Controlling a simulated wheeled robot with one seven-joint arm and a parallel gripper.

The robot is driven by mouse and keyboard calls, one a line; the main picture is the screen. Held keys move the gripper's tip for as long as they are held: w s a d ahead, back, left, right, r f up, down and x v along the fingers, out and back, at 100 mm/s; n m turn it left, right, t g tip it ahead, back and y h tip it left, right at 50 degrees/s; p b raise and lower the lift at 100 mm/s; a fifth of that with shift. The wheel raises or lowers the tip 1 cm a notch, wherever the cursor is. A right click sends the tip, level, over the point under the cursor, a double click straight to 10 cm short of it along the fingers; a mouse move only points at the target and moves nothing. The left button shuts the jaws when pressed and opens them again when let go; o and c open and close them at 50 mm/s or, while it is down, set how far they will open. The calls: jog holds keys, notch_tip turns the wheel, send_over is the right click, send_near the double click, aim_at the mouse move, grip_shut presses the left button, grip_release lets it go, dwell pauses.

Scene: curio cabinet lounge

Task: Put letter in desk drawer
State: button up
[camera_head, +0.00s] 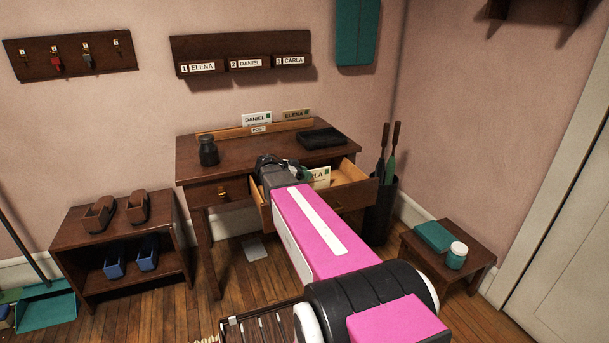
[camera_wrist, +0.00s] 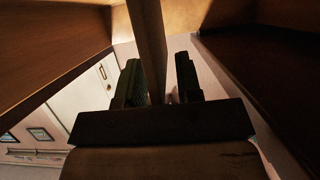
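The cream letter marked with the end of CARLA (camera_head: 319,178) stands in the pulled-out right desk drawer (camera_head: 350,194). My gripper (camera_head: 302,173) is low at this drawer, just left of the letter, and hides part of it. In the wrist view the two dark fingers (camera_wrist: 160,85) stand apart. A tan strip (camera_wrist: 148,40) runs down between them, with a narrow gap to the right finger. I cannot tell whether the strip is the letter's edge or part of the drawer.
The desk (camera_head: 235,158) bears a post rack (camera_head: 222,134) with DANIEL (camera_head: 256,119) and ELENA (camera_head: 296,114) letters, a dark jar (camera_head: 208,150) and a black tray (camera_head: 322,138). The left drawer (camera_head: 205,195) is shut. An umbrella bin (camera_head: 380,210) stands close right of the open drawer.

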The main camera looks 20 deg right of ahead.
jog(key=v, duration=0.7)
jog(key=shift+a, duration=0.3)
jog(key=shift+r, duration=0.1)
dwell(1.1)
